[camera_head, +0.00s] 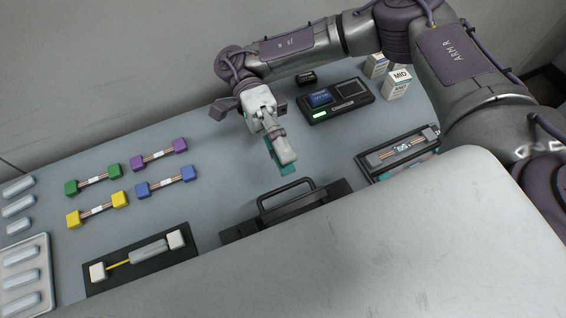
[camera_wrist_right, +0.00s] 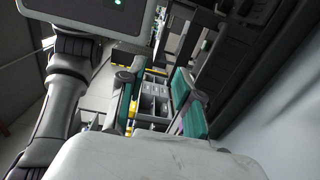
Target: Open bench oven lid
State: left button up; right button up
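The bench oven appears to be the dark unit with a black bar handle (camera_head: 287,196) standing up from its dark top (camera_head: 238,230). It sits in the lower middle of the head view, and its near part is hidden behind a large pale surface. Whether its lid is shut I cannot tell. My right gripper (camera_head: 284,166) is just behind the handle, pointing down, and appears apart from it. In the right wrist view its two teal finger pads (camera_wrist_right: 160,103) stand apart with nothing gripped between them. My left gripper is not in view.
A charger (camera_head: 337,101) and white boxes (camera_head: 397,84) stand at the back right. A dark tray (camera_head: 372,158) lies right of the handle. Several coloured-end pieces (camera_head: 158,154), a black mat (camera_head: 108,282) and a pale tray (camera_head: 43,262) are on the left.

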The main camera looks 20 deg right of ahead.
notch_tip(320, 180, up, 4)
jog(key=shift+r, duration=0.2)
